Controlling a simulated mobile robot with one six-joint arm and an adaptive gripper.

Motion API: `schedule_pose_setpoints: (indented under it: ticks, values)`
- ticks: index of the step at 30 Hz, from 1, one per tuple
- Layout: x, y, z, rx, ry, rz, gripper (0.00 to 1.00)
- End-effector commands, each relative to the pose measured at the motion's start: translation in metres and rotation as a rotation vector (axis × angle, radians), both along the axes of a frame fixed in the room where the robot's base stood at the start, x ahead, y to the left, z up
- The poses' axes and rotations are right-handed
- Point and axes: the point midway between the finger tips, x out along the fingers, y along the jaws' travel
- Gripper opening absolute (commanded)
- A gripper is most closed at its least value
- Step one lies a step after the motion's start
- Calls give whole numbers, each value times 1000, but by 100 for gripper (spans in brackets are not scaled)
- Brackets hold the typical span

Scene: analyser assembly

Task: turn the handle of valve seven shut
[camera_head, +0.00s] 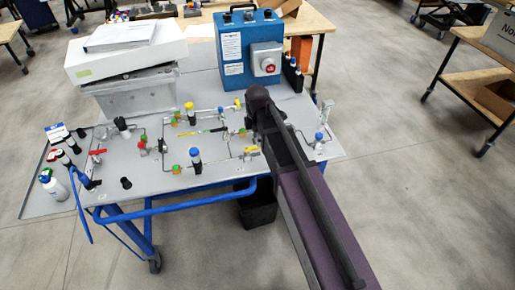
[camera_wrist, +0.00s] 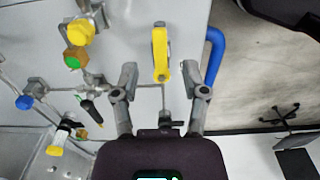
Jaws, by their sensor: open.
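In the wrist view, a valve with a long yellow handle (camera_wrist: 160,50) stands between the two fingers of my gripper (camera_wrist: 160,70). The gripper is open, with a gap on each side of the handle and no clear contact. No number is readable, so I cannot tell whether this is valve seven. In the head view, a yellow handle (camera_head: 251,150) shows beside my arm on the grey panel (camera_head: 150,182); my fingers are hidden there behind the arm.
Near the handle in the wrist view are a yellow knob (camera_wrist: 80,31), a blue knob (camera_wrist: 25,102), thin pipes and a blue rail (camera_wrist: 213,55). In the head view, a blue box (camera_head: 249,60) with a red button and a white case (camera_head: 125,60) stand behind the panel.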

Motion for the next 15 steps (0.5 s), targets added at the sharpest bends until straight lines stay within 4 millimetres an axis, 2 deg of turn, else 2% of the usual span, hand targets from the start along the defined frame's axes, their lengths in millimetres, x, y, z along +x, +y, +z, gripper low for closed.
schedule_pose_setpoints:
  ticks: [1,6,15]
  values:
    - [0,0,-8,0,0,0,57]
    - [0,0,-20,0,0,0,57]
    - [0,0,-32,0,0,0,57]
